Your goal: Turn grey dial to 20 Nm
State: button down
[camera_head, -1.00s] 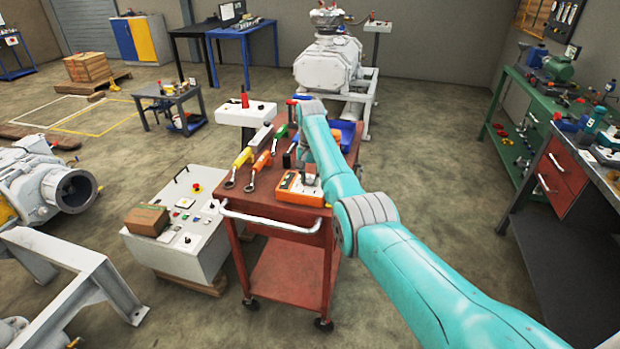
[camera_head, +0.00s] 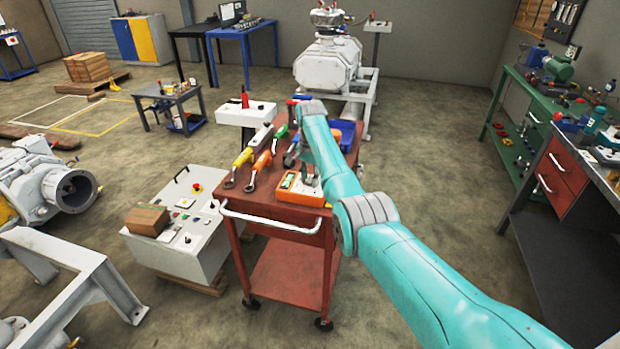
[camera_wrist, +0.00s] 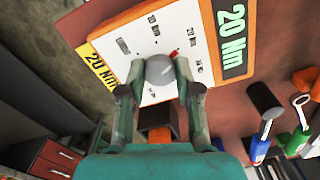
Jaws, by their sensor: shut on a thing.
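The orange torque box (camera_head: 298,188) with a white face lies on the front of the red cart. In the wrist view the box (camera_wrist: 120,33) fills the top, with a large green "20 Nm" display and a yellow "20 Nm" label. The round grey dial (camera_wrist: 160,70) sits on the white face, with a red pointer directed to the upper right. Small labels ring the dial; most are too small to read surely. My gripper (camera_wrist: 161,78) is shut on the dial, one finger on each side. In the head view my gripper (camera_head: 308,177) is over the box, partly hidden by my arm.
The red cart (camera_head: 290,232) also bears wrenches with yellow (camera_head: 242,158) and orange (camera_head: 263,160) handles left of the box, and other tools behind. A white control cabinet (camera_head: 195,250) with a brown box stands left of the cart. The floor right of the cart is clear.

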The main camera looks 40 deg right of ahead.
aim_at(310, 180)
jog(key=c, duration=0.8)
grip_release()
notch_tip(310, 180, up, 12)
